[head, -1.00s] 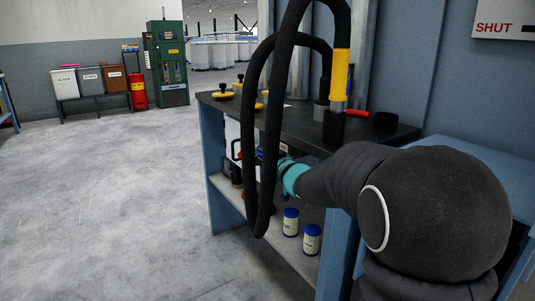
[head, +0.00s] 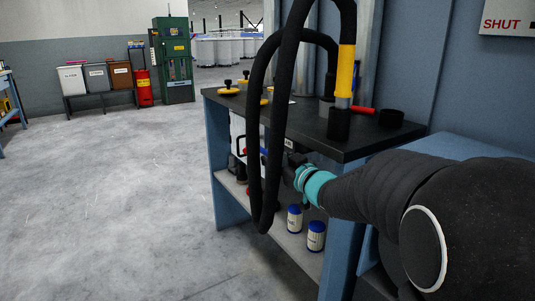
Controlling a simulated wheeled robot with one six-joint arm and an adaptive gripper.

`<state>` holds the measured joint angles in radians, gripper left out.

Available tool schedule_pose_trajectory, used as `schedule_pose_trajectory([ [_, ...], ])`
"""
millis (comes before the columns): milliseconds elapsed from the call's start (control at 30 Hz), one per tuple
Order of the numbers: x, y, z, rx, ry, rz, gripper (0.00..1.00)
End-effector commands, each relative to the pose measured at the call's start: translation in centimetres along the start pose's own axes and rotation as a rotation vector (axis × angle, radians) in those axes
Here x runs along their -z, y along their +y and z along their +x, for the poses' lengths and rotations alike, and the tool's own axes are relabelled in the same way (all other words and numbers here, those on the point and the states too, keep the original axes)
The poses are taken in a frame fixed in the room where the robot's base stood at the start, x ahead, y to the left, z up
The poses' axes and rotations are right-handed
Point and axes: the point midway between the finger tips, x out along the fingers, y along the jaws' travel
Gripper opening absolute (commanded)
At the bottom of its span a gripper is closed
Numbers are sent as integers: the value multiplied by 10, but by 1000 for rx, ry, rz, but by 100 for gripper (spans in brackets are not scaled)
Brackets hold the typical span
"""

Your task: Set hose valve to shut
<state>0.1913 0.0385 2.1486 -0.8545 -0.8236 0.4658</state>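The hose valve appears to be the yellow sleeve (head: 345,72) with a silver end and a red lever (head: 362,109), on the black hose (head: 268,190) above the dark bench top. The red lever points out to the right of the fitting. A wall sign reading SHUT (head: 503,24) is at the upper right. The lever is clear of my gripper.
The bench (head: 300,122) carries yellow-and-black knobs (head: 228,87) and a black cup (head: 390,118). Blue-lidded jars (head: 316,236) stand on its lower shelf. The hose loop hangs in front of the bench. Open floor (head: 120,200) lies to the left.

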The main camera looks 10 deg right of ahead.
Motion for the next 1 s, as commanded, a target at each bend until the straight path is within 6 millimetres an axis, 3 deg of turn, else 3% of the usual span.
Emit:
schedule_pose_trajectory([
  [100,0,2,-23,-4,-1,0,42],
  [300,0,2,-47,-3,0,0,42],
  [700,0,1,-54,-1,-1,1,42],
  [867,1,3,-56,-26,-15,-3,2],
  [1000,3,10,-69,-129,-85,-13,0],
])
